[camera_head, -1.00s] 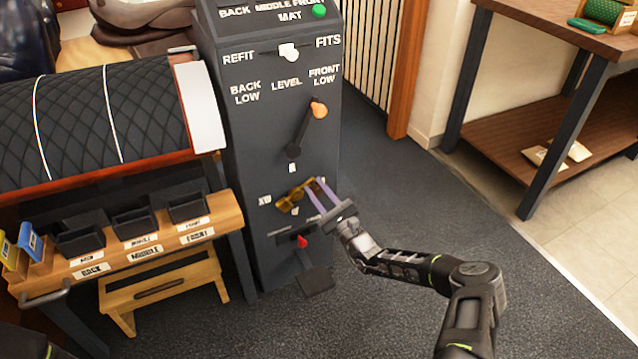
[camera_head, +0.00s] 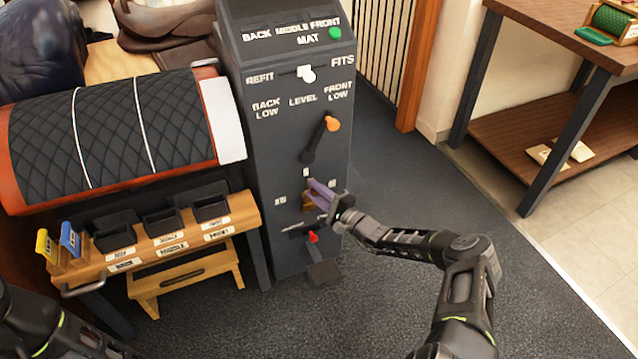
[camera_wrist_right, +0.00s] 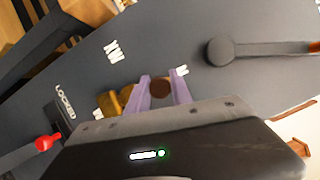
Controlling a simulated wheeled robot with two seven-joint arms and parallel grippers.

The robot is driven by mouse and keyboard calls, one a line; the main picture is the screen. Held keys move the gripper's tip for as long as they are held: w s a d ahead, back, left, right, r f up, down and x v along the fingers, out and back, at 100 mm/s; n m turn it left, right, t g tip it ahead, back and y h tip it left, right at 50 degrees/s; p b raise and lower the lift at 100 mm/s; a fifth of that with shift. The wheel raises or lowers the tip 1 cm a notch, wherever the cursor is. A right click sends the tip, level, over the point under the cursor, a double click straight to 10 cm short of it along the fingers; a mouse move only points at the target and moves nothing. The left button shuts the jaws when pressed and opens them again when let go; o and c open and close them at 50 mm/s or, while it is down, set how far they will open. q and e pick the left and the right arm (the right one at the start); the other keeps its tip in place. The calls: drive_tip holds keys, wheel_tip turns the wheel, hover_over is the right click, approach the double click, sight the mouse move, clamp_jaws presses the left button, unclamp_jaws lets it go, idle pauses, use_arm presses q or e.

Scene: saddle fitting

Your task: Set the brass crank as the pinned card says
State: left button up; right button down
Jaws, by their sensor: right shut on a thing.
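The brass crank (camera_head: 307,204) is on the front of the dark grey panel, low down, partly hidden by my gripper. My right gripper (camera_head: 314,188) has its two purple fingers at the crank, shut on its brown knob. In the right wrist view the brown knob (camera_wrist_right: 160,88) sits between the fingers (camera_wrist_right: 160,92), with the brass arm (camera_wrist_right: 114,103) to its left. An XW label (camera_wrist_right: 115,52) and an M label (camera_wrist_right: 182,70) are printed around the crank. I cannot make out a pinned card. My left arm shows at the lower left, its gripper out of view.
Above the crank is an orange-knobbed lever (camera_head: 332,124); below it is a red-knobbed lever (camera_head: 313,237), near a LOCKED label (camera_wrist_right: 66,102). A wooden rack with black bins (camera_head: 165,222) stands left. The floor right of the panel is open up to a workbench (camera_head: 545,135).

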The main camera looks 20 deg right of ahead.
drive_tip(key=shift+a+n+g+p, duration=0.3)
drive_tip(key=shift+a+n+p, duration=0.1)
drive_tip(key=shift+n+p, duration=0.3)
drive_tip(key=c, duration=1.1)
unclamp_jaws()
drive_tip(key=shift+c, duration=0.2)
drive_tip(key=shift+s+d, duration=0.1)
drive_tip(key=v, duration=0.7)
drive_tip(key=shift+s+p, duration=0.35)
drive_tip(key=shift+p, duration=0.1)
